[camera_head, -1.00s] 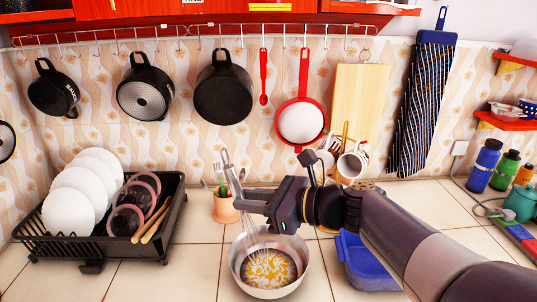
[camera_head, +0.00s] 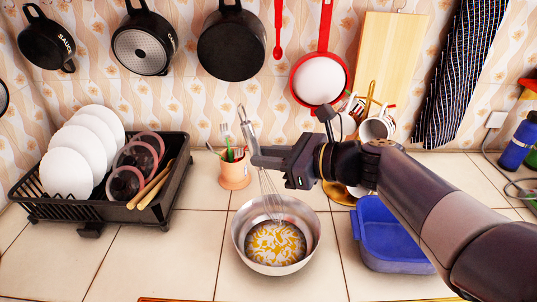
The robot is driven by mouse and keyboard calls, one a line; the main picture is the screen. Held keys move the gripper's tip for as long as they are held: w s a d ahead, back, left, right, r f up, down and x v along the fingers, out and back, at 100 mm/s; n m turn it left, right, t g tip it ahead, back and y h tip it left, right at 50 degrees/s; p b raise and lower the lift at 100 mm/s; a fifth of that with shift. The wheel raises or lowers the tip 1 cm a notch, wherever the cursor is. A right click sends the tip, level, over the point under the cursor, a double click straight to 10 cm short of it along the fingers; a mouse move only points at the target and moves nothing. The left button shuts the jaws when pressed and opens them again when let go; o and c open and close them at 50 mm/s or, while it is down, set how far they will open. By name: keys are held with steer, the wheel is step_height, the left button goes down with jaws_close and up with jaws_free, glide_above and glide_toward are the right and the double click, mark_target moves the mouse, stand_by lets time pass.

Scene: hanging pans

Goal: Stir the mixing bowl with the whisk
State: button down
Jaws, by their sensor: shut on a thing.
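The metal mixing bowl (camera_head: 308,238) stands on the tiled counter in the lower middle, with a yellow and white mixture (camera_head: 275,243) in it. My gripper (camera_head: 262,158) is above and behind the bowl, shut on the handle of the whisk (camera_head: 270,190). The whisk is tilted, its handle top up and to the left. Its wire end hangs at the back part of the bowl opening; I cannot tell whether the wires touch the mixture.
A black dish rack (camera_head: 170,205) with plates stands at left. A cup of utensils (camera_head: 234,174) is behind the bowl. A blue tub (camera_head: 395,255) is close at right, under my arm. Mugs (camera_head: 376,128) stand behind it. Pans hang on the wall.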

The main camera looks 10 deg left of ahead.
mark_target(273, 193)
steer(key=shift+f+b, duration=3.35)
steer(key=shift+f, duration=1.55)
